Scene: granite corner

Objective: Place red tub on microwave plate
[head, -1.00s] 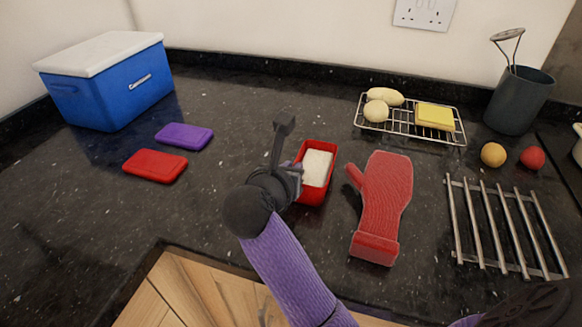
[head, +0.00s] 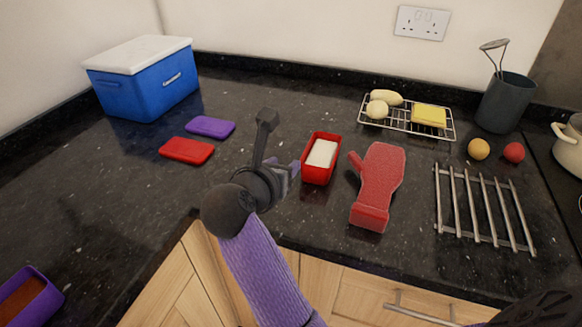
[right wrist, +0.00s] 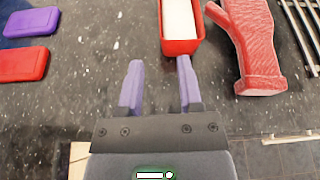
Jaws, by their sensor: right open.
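The red tub (head: 310,173), open-topped with a white block inside, stands on the dark counter left of the red oven mitt. It also shows in the right wrist view (right wrist: 181,47), at the top. My right gripper (head: 290,170) is open and empty, just left of the tub. In the right wrist view its two purple fingers (right wrist: 158,65) point towards the tub's near end. The right finger's tip appears at the tub's near edge; I cannot tell whether they touch. No microwave plate is in view. My left gripper is not in view.
The red mitt (head: 378,185) lies right of the tub, with a metal rack (head: 480,208) beyond it. A wire rack (head: 400,122) holds food behind. Red (head: 187,150) and purple (head: 211,127) lids and a blue cooler (head: 145,85) are left. A purple tub (head: 45,300) is lower left.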

